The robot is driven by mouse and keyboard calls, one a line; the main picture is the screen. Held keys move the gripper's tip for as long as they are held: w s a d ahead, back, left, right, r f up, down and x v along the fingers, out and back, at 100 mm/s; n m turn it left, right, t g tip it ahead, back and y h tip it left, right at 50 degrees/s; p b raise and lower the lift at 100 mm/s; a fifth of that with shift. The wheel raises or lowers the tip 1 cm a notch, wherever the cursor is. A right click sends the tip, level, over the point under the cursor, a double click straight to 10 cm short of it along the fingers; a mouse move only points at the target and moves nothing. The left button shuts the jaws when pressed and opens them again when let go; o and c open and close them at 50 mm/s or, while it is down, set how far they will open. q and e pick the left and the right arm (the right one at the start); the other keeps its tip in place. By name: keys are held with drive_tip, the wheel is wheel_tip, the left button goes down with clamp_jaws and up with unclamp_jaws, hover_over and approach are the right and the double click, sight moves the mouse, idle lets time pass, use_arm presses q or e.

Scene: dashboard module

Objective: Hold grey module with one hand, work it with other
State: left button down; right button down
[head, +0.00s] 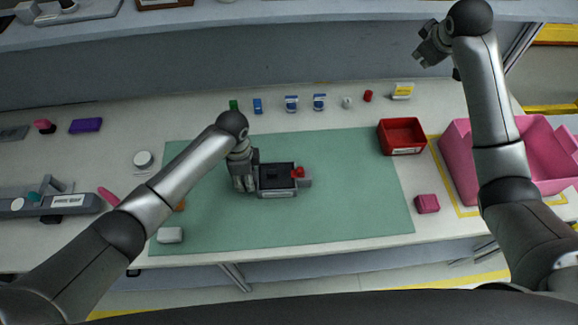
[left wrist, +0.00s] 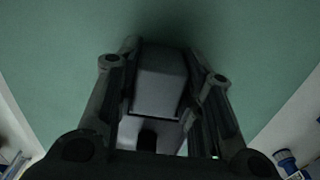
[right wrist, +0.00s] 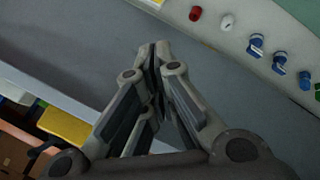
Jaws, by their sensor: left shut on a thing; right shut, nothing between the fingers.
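The grey module (head: 277,193) sits on the green mat (head: 350,200), with a dark top face and a red part (head: 298,172) at its right end. My left gripper (head: 247,180) is shut on the module's left end. In the left wrist view the fingers (left wrist: 160,85) lie on both sides of a grey block of the module (left wrist: 160,78). My right gripper (head: 428,50) is raised at the upper right, far from the module. In the right wrist view its fingertips (right wrist: 153,55) are together with nothing between them.
A red bin (head: 402,149) stands at the mat's right corner, beside a large pink crate (head: 458,165). A pink block (head: 427,204) lies near the mat's right edge. Several small blue, red and white parts line the back. A white block (head: 170,235) lies at front left. The mat's right half is clear.

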drive_tip(key=s+a+f+n+g+y, duration=0.25)
drive_tip(key=a+f, duration=0.25)
drive_tip(key=a, duration=0.5)
drive_tip(key=s+a+f+n+g+y, duration=0.15)
drive_tip(key=s+a+f+n, duration=0.3)
drive_tip(key=a, duration=0.55)
use_arm(q)
drive_tip(key=shift+a, duration=0.1)
use_arm(e)
drive_tip(key=n+g+y, duration=0.2)
drive_tip(key=n+g, duration=0.1)
drive_tip(key=n, duration=0.1)
hover_over(294, 175)
drive_tip(key=d, duration=0.2)
wheel_tip(294, 175, down, 4)
drive_tip(key=shift+a+f, duration=0.1)
drive_tip(key=shift+f, duration=0.05)
drive_tip(key=shift+f, duration=0.1)
drive_tip(key=x, duration=1)
drive_tip(key=shift+d, duration=1.4)
